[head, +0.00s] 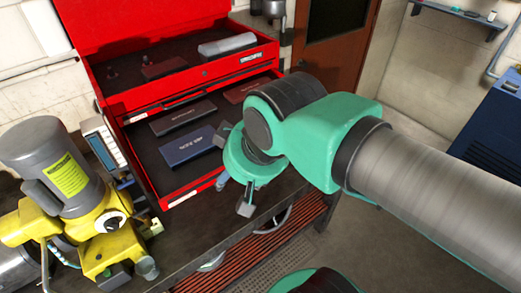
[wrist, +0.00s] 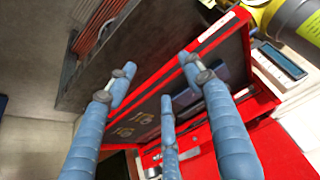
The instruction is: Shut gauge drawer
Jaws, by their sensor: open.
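The red tool chest's lower drawer (head: 183,199) is pulled out, with several flat dark boxes lying inside. I take it as the gauge drawer. Its red front edge (wrist: 205,38) also crosses the wrist view diagonally. My gripper (head: 233,186) is at the right end of the drawer front, with the teal wrist and arm hiding the drawer's right part. In the wrist view my gripper (wrist: 160,78) has three blue fingers spread apart with nothing held. The fingertips overlap the drawer in that view; I cannot tell whether they touch it.
The chest's lid (head: 140,28) is up, and its top tray (head: 170,85) holds a few items. A yellow and grey motor (head: 62,170) stands left of the drawer, beside a white and blue device (head: 104,150). The dark bench's front edge (head: 270,207) runs below my gripper.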

